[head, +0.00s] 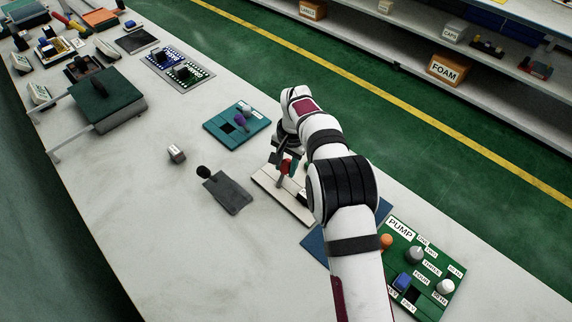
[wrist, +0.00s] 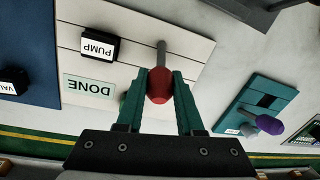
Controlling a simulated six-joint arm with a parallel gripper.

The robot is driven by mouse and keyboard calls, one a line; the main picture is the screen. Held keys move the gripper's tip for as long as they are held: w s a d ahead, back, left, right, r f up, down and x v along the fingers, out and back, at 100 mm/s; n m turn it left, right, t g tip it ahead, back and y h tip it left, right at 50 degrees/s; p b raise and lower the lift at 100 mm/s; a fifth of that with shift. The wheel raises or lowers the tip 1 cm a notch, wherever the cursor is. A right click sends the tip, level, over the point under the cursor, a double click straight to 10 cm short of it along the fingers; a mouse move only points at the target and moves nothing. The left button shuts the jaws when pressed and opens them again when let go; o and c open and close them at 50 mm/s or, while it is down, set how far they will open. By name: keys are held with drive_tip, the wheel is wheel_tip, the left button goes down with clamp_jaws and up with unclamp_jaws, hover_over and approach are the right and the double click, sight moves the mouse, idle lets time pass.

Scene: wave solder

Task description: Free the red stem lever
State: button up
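The red stem lever has a red knob (wrist: 160,86) on a grey stem that rises from a cream board (wrist: 203,47). In the wrist view my gripper (wrist: 162,80) has its two teal fingers on either side of the red knob, closed against it with no clear gap. In the head view my gripper (head: 286,160) is low over the cream board (head: 268,188), and the red knob (head: 285,168) shows between the fingers. My arm hides much of the board there. The board also bears a PUMP block (wrist: 99,47) and a DONE label (wrist: 90,90).
A teal board (head: 228,131) with a purple-knobbed lever lies beyond the cream board. A green PUMP panel (head: 428,262) with several knobs is at the right.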

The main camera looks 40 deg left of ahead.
clamp_jaws()
idle(1.0)
